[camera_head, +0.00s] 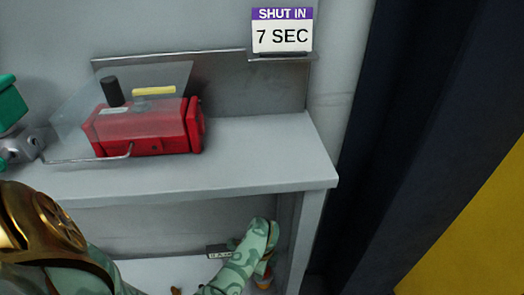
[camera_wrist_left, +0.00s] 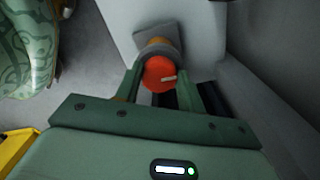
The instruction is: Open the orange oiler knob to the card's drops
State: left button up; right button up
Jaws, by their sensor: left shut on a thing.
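The orange oiler knob (camera_wrist_left: 157,72), round with a pale mark on its face, sits in the left wrist view. A metal collar is behind it on a pale housing. My left gripper (camera_wrist_left: 162,80) has a finger on each side of the knob and is shut on it. In the head view my left gripper (camera_head: 264,262) reaches down below the shelf, and a bit of orange shows beneath it. A small label plate (camera_head: 218,251) is beside it, too small to read. My right gripper is in neither view.
A card (camera_head: 282,37) above the shelf reads "SHUT IN 7 SEC". A red actuator (camera_head: 145,128) under a clear cover stands on the grey shelf (camera_head: 260,165). A green-topped valve part (camera_head: 12,105) is at the far left. The shelf's right part is clear.

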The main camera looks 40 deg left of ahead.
pick_arm(q)
jog(key=m, duration=0.4)
jog(key=shift+w+p, duration=0.1)
jog(key=shift+p, duration=0.2)
jog(key=m, duration=0.3)
jog(key=shift+m+p, duration=0.35)
jog(key=shift+m, duration=0.65)
jog(key=shift+w+m, duration=0.1)
jog(key=shift+m, duration=1.1)
jog(key=shift+m+p, duration=0.5)
jog(key=shift+m, duration=0.8)
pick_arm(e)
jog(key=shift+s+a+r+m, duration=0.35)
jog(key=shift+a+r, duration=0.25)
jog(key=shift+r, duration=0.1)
pick_arm(q)
jog(key=shift+d, duration=0.1)
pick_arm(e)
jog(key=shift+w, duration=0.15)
pick_arm(q)
jog(key=o, duration=1)
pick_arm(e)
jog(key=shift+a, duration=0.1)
